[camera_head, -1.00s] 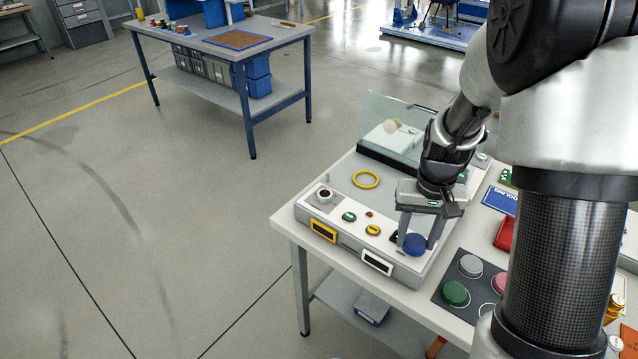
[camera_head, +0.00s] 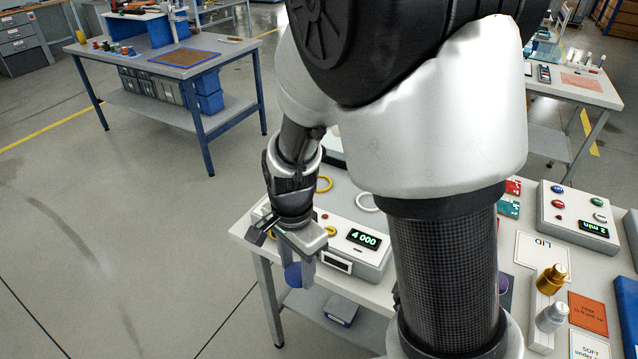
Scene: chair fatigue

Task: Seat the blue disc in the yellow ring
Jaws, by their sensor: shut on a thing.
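My gripper (camera_head: 300,273) points down at the table's front left edge, shut on the blue disc (camera_head: 292,275). The disc shows between the fingers, partly covered by the near one. It appears in front of the grey device's front face; its height is hard to tell. The disc and the ring are apart.
A white ring (camera_head: 367,202) lies right of the yellow one. The device has a lit display (camera_head: 363,239) reading 4 000. A button box (camera_head: 580,215), a LID card (camera_head: 541,255) and gold and silver weights (camera_head: 551,279) stand to the right. My arm blocks the table's middle.

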